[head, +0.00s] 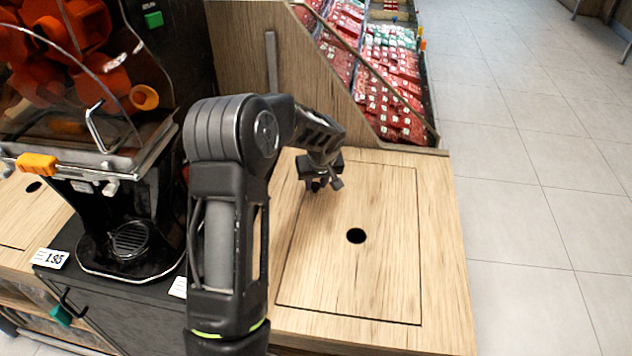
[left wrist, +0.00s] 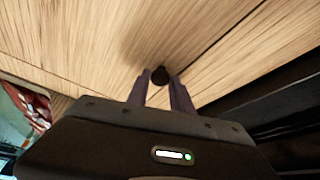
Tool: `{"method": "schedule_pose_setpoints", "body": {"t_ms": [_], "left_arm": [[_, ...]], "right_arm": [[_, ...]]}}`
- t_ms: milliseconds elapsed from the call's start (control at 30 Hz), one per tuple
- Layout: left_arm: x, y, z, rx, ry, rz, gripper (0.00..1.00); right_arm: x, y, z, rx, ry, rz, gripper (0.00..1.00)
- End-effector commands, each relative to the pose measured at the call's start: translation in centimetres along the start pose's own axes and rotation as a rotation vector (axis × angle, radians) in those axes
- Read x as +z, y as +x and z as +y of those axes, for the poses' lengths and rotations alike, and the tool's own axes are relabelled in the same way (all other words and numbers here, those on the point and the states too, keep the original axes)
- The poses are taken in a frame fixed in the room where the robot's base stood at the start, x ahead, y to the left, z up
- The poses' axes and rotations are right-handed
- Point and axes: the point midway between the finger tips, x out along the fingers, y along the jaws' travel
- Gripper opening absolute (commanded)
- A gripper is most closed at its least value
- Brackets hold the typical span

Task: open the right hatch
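The right hatch (head: 385,280) is a wooden panel lying flat and closed in the counter top, outlined by a thin dark seam. Its round black finger hole (head: 356,236) is uncovered. My left gripper (head: 321,186) is above the far left part of the hatch, apart from the hole in the head view. In the left wrist view, the two fingers of the left gripper (left wrist: 160,80) stand apart with nothing between them. The dark hole (left wrist: 160,75) shows just beyond the fingertips there. Whether the fingers touch the wood cannot be told. My right gripper is out of view.
The orange juicer (head: 90,90) stands at the left with a black drip tray (head: 131,238). A slanted wooden side panel (head: 300,75) rises behind the hatch. A bin of red packets (head: 392,85) lies beyond it. Free tiled floor (head: 540,220) is at the right.

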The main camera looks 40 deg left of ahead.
Motion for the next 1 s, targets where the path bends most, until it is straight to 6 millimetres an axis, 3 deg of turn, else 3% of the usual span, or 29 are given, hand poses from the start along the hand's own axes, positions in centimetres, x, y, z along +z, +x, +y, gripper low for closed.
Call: {"method": "schedule_pose_setpoints", "body": {"t_ms": [300, 1000], "left_arm": [[0.0, -0.02, -0.01, 0.0, 0.0, 0.0, 0.0], [-0.01, -0.02, -0.01, 0.0, 0.0, 0.0, 0.0]], "right_arm": [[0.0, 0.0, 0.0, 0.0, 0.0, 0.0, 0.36], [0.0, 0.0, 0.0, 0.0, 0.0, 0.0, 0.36]]}}
